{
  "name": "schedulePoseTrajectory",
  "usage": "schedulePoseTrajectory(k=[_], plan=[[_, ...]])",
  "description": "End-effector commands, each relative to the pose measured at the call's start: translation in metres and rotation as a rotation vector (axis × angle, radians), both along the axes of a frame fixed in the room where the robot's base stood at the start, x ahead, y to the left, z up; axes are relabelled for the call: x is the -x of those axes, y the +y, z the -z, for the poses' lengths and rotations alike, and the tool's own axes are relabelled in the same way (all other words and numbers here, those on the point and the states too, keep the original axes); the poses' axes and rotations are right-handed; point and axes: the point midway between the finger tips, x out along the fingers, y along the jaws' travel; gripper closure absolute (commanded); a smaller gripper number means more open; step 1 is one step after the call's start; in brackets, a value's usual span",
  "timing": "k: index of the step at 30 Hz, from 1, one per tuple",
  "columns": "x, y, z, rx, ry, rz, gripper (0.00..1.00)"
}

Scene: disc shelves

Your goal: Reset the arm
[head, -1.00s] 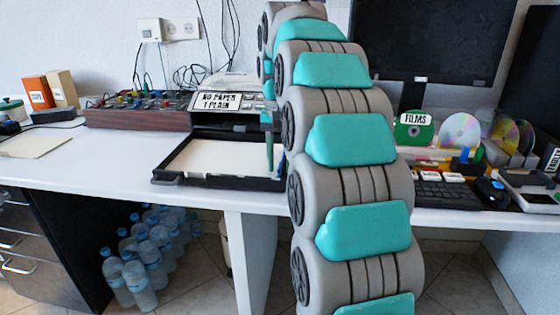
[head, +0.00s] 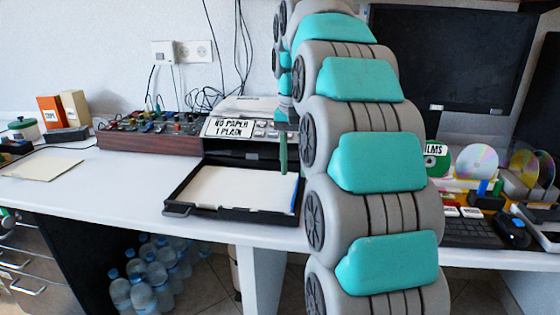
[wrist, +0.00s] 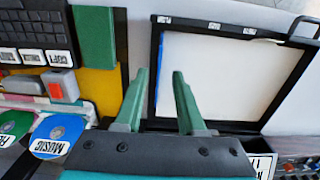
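My arm, grey with teal pads, rises through the middle of the head view and bends over the desk. In that view a green finger of my gripper (head: 283,153) shows above the right side of the black paper tray (head: 178,209); the other finger is hidden or hard to make out. In the wrist view my gripper (wrist: 159,73) has two green fingers spread apart with nothing between them. The fingertips appear near the edge of the tray (wrist: 152,108) with its white paper (wrist: 225,80).
A printer (head: 240,128) stands behind the tray, with a mixer board (head: 150,148) to its left. A monitor (head: 455,50), discs (head: 476,162) and a keyboard (head: 470,232) are on the right. Bottles (head: 150,275) stand below. The left desk front is mostly clear.

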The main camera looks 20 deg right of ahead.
Motion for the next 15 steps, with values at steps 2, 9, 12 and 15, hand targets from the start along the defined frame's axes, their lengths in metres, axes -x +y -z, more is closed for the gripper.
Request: schedulePoseTrajectory(k=[2,9,12,15], plan=[[0.0,0.0,0.0,0.0,0.0,0.0,0.61],[0.009,0.009,0.004,-0.002,0.007,-0.028,0.61],[0.024,0.024,0.013,-0.005,0.02,-0.073,0.61],[0.046,0.041,0.027,-0.009,0.035,-0.131,0.61]])
